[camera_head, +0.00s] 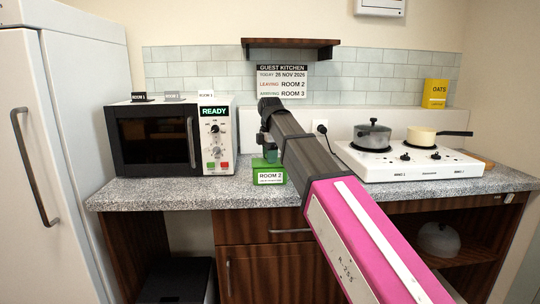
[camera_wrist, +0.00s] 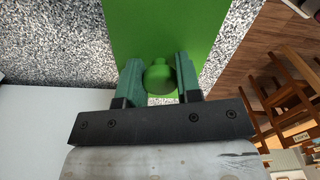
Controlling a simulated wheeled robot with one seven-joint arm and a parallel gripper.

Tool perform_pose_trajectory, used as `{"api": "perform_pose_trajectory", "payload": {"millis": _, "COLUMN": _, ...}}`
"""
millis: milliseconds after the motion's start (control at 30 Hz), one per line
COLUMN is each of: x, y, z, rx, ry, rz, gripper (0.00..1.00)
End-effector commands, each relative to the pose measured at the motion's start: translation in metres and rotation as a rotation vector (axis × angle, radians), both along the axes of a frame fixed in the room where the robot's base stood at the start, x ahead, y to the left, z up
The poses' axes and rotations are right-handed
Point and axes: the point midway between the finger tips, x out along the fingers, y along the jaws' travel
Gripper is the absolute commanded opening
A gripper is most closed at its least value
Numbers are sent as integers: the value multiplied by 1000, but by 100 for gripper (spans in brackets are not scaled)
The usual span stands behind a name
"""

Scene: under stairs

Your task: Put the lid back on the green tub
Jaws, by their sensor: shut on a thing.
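The green tub (camera_head: 270,178) stands near the front edge of the speckled counter, left of my arm, with a white "ROOM 2" label on its front. A flat green lid (camera_head: 265,162) is at the top of the tub; I cannot tell whether it is fully seated or slightly above the rim. In the wrist view the lid (camera_wrist: 190,25) is a plain green panel with a round green knob (camera_wrist: 159,76). My gripper (camera_wrist: 158,70) has its two teal fingers on either side of the knob and is shut on it. In the head view my gripper (camera_head: 270,148) is partly hidden by my arm.
A microwave (camera_head: 170,137) with small room signs on top stands left of the tub. A white hob (camera_head: 410,162) with a grey pot (camera_head: 373,135) and a cream pan (camera_head: 421,136) is to the right. A wall shelf (camera_head: 290,43) hangs above. Counter in front of the microwave is clear.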

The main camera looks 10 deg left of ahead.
Motion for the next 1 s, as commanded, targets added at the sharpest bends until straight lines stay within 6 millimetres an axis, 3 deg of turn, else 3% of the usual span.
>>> {"api": "perform_pose_trajectory", "payload": {"millis": 300, "x": 0, "y": 0, "z": -1, "rx": 0, "ry": 0, "rz": 0, "gripper": 4}}
{"api": "perform_pose_trajectory", "payload": {"millis": 333, "x": 0, "y": 0, "z": -1, "rx": 0, "ry": 0, "rz": 0, "gripper": 42}}
{"api": "perform_pose_trajectory", "payload": {"millis": 400, "x": 0, "y": 0, "z": -1, "rx": 0, "ry": 0, "rz": 0, "gripper": 62}}
{"api": "perform_pose_trajectory", "payload": {"millis": 600, "x": 0, "y": 0, "z": -1, "rx": 0, "ry": 0, "rz": 0, "gripper": 62}}
{"api": "perform_pose_trajectory", "payload": {"millis": 700, "x": 0, "y": 0, "z": -1, "rx": 0, "ry": 0, "rz": 0, "gripper": 87}}
{"api": "perform_pose_trajectory", "payload": {"millis": 1000, "x": 0, "y": 0, "z": 0, "rx": 0, "ry": 0, "rz": 0, "gripper": 87}}
